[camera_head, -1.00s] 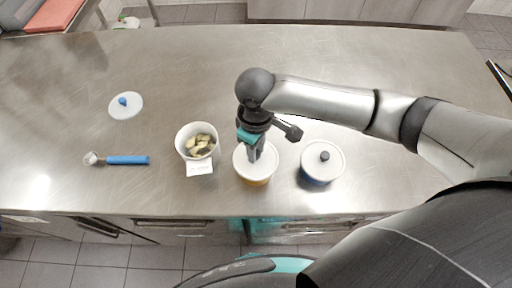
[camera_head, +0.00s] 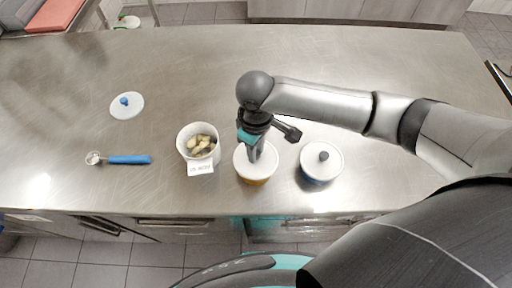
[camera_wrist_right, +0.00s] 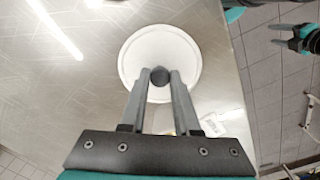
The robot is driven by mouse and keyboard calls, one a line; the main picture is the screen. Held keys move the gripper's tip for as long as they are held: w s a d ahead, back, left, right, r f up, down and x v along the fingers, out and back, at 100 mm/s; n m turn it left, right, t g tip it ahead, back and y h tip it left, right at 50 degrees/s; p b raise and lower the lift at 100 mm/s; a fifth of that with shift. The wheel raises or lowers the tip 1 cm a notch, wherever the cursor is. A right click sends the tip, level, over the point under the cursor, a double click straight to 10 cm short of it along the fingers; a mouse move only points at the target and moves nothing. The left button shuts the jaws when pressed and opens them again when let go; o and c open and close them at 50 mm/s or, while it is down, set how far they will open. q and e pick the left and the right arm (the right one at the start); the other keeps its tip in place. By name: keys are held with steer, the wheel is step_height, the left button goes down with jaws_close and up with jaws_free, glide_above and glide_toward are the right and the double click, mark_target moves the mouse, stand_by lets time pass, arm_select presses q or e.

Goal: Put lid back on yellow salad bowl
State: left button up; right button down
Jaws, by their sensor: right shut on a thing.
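The yellow salad bowl (camera_head: 256,182) stands near the front edge of the counter, its yellow side showing under a white lid (camera_head: 268,160). The lid lies over the bowl's top and looks level; I cannot tell whether it is fully seated. My right gripper (camera_head: 256,152) reaches down from above and is shut on the lid's dark knob. In the right wrist view the gripper (camera_wrist_right: 160,78) has its two fingers on either side of the round knob (camera_wrist_right: 160,75), with the white lid (camera_wrist_right: 185,50) below.
A blue pot with a white lid (camera_head: 332,164) stands close on the right. A white bowl of food pieces (camera_head: 183,143) with a label card (camera_head: 200,168) stands close on the left. Farther left are a blue-handled scoop (camera_head: 130,160) and a loose blue-knobbed lid (camera_head: 134,109). The counter's back is clear.

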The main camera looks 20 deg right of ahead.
steer(key=shift+f+p, duration=0.15)
steer(key=shift+p, duration=0.8)
stand_by(0.8)
stand_by(0.3)
steer(key=shift+c, duration=0.4)
jaws_free()
stand_by(0.3)
step_height(320, 180, up, 5)
steer(key=p, duration=0.6)
steer(key=shift+r, duration=1)
